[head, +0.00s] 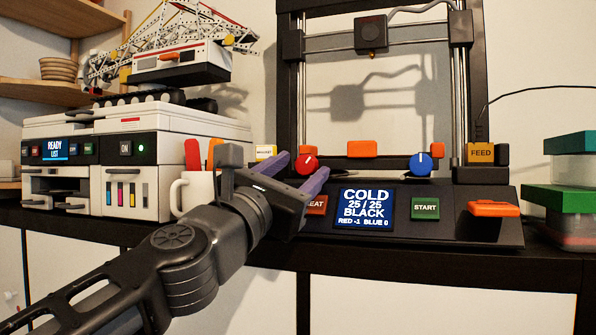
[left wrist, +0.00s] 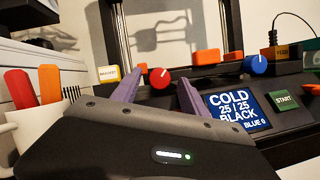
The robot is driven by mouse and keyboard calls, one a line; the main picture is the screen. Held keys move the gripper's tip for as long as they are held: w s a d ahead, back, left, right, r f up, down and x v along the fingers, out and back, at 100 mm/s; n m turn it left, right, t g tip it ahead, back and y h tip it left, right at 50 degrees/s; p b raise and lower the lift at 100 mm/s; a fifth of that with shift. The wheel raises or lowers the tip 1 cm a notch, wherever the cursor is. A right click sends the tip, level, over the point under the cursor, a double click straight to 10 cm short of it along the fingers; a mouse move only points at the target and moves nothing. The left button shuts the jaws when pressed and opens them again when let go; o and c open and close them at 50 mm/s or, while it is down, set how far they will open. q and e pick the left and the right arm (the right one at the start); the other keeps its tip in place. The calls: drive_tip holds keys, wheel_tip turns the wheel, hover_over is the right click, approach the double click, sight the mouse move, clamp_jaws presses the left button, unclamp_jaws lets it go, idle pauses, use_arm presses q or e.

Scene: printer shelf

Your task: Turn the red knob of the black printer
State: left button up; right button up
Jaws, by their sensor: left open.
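The black printer (head: 455,222) stands on the shelf with a dark upright frame. Its red knob (head: 306,164) sits on the left of its base, and it also shows in the left wrist view (left wrist: 160,77). Its screen (head: 364,208) reads "COLD 25/25 BLACK RED -1 BLUE 0". My left gripper (head: 300,170) is open, with its two purple fingers pointing at the printer on either side of the red knob in the head view. In the left wrist view the knob appears beyond and between the fingertips (left wrist: 158,78). Contact cannot be told. My right gripper is out of view.
A blue knob (head: 420,164), an orange block (head: 362,149) and a green START button (head: 425,208) are on the printer. A white mug (head: 192,193) and a white printer (head: 165,150) stand left. Green-lidded boxes (head: 562,198) stand right.

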use_arm(q)
drive_tip(key=b+v, duration=0.1)
drive_tip(key=v, duration=0.6)
drive_tip(key=shift+s+a+b, duration=0.15)
drive_tip(key=shift+s+b, duration=0.1)
drive_tip(key=shift+b, duration=0.05)
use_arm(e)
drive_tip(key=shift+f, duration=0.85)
use_arm(q)
drive_tip(key=shift+f, duration=0.1)
